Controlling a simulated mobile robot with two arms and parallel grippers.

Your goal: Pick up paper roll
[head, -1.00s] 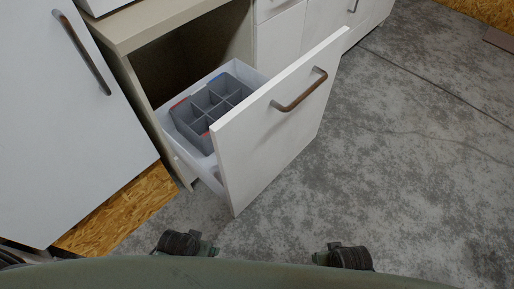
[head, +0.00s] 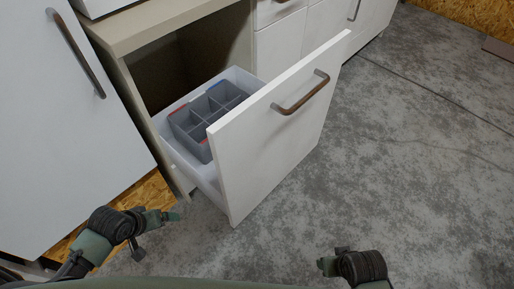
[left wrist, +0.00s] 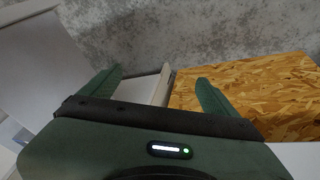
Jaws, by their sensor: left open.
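No paper roll can be made out in either view. My left gripper (head: 157,232) is at the lower left of the head view, in front of the open drawer (head: 272,130) and apart from it. Its two fingers are spread with nothing between them, as the left wrist view also shows (left wrist: 160,78). My right gripper (head: 332,259) is at the bottom of the head view, over the floor. Its fingers are small and partly hidden, so its opening is unclear.
The drawer holds a grey divided organizer (head: 190,128) with red and blue bits. A beige countertop (head: 150,25) is above it. A white door (head: 60,130) with a brown handle stands left. Chipboard (left wrist: 250,95) shows near the left gripper. Concrete floor (head: 400,150) is clear at right.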

